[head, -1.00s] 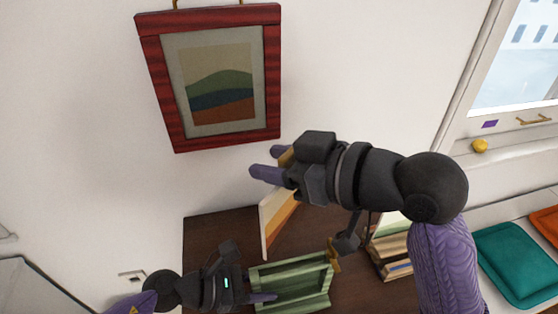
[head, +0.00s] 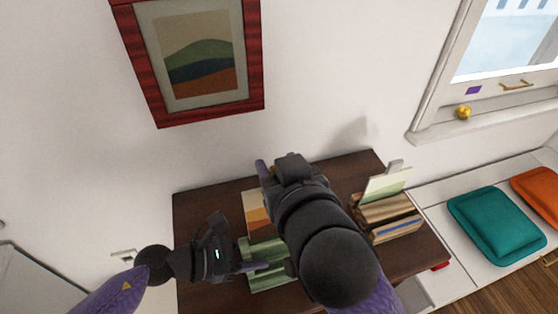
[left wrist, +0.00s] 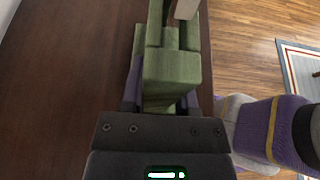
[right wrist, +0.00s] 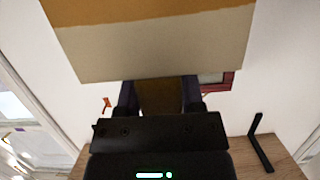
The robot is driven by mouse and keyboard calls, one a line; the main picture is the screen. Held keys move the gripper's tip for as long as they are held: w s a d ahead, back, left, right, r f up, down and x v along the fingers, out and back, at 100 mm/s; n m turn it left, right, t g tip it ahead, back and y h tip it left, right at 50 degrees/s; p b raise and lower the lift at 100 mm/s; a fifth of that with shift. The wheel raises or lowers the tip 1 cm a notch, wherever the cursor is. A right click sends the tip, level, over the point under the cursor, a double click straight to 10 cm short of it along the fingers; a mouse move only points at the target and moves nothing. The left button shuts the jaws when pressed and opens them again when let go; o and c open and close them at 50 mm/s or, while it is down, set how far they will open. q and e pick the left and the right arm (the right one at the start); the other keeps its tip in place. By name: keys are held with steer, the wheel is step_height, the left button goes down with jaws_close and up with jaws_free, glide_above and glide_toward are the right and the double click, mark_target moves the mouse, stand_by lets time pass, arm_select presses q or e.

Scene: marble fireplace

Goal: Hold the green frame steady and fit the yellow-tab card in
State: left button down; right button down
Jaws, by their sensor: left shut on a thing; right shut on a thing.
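The green frame (head: 262,281) lies on the dark wooden top. My left gripper (head: 262,265) is shut on its left end, and the left wrist view shows the green frame (left wrist: 172,75) between the fingers. My right gripper (head: 266,172) is shut on the card's yellow tab (right wrist: 160,97). The card (head: 257,212), striped orange and beige, hangs below that gripper, its lower edge close to the frame. A pale edge, likely the card (left wrist: 186,9), shows over the frame in the left wrist view. My right arm hides the frame's right part, so I cannot tell whether the card is in the slot.
A stack of books (head: 388,217) with a green-striped card (head: 388,184) stands on the right of the dark top (head: 345,170). A red-framed picture (head: 255,85) hangs on the wall above. A teal cushion (head: 497,224) lies on the white bench at right.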

step_height(320, 180, down, 13)
stand_by(3.0)
steer(key=shift+f, duration=0.1)
jaws_free()
steer(key=shift+r, duration=3)
arm_select(q)
steer(key=shift+c, duration=1.4)
jaws_free()
steer(key=v, duration=1.2)
